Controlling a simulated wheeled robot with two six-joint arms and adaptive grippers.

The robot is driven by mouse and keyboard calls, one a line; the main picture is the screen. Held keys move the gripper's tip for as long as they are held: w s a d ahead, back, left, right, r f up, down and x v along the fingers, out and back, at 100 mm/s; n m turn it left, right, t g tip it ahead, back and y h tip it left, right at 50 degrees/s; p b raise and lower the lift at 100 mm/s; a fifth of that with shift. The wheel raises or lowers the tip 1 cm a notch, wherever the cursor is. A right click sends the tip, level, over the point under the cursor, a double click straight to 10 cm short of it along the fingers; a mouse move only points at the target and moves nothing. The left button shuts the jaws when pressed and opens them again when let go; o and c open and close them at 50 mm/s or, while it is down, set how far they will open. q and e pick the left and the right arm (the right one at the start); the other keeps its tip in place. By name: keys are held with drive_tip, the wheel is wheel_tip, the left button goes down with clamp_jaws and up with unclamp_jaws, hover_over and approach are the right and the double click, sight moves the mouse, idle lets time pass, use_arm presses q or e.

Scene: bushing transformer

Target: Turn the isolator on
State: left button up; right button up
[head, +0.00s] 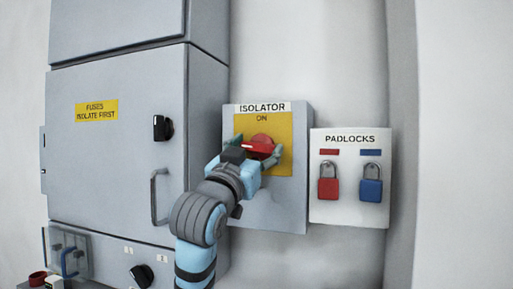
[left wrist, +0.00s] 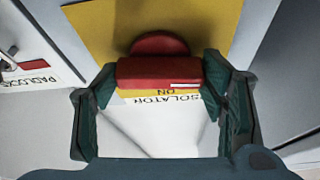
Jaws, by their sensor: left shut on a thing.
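The isolator (head: 285,205) is a grey box on the wall with a yellow plate and the words ISOLATOR and ON above its red rotary handle (head: 261,143). The handle's bar lies roughly across, about level, in the head view. My left gripper (head: 259,152) has its fingers on either side of the handle and is shut on it. In the left wrist view the red handle (left wrist: 160,72) sits between the two green fingers, with a white mark near its right end. The lower part of the yellow plate is partly hidden by my gripper. My right gripper is not in view.
A padlock board (head: 350,212) with a red padlock (head: 328,188) and a blue padlock (head: 371,189) hangs just right of the isolator. A grey cabinet (head: 110,180) with a black knob (head: 162,128) and a door handle (head: 155,197) stands close on the left.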

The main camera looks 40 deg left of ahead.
use_arm(q)
drive_tip(key=m+h+p, duration=0.1)
drive_tip(key=m, duration=0.1)
drive_tip(key=m+h+p, duration=0.1)
drive_tip(key=m, duration=0.2)
drive_tip(key=shift+a+r+p, duration=0.1)
drive_tip(key=shift+r+p, duration=0.1)
drive_tip(key=shift+p, duration=0.15)
drive_tip(key=m+g+h+p, duration=0.1)
drive_tip(key=m+p, duration=0.3)
drive_tip(key=m+g+h+p, duration=0.1)
drive_tip(key=m+h+p, duration=0.1)
drive_tip(key=m+p, duration=0.3)
drive_tip(key=m+g+h+p, duration=0.1)
drive_tip(key=m+h+p, duration=0.1)
drive_tip(key=m+p, duration=0.2)
drive_tip(key=shift+s+a+r+m, duration=0.1)
drive_tip(key=shift+r+m, duration=0.05)
drive_tip(key=shift+m, duration=0.15)
drive_tip(key=shift+f+m+g+p, duration=0.2)
drive_tip(key=shift+m+g+p, duration=0.2)
drive_tip(key=shift+m+p, duration=0.75)
drive_tip(key=o, duration=1.2)
drive_tip(key=shift+c, duration=0.2)
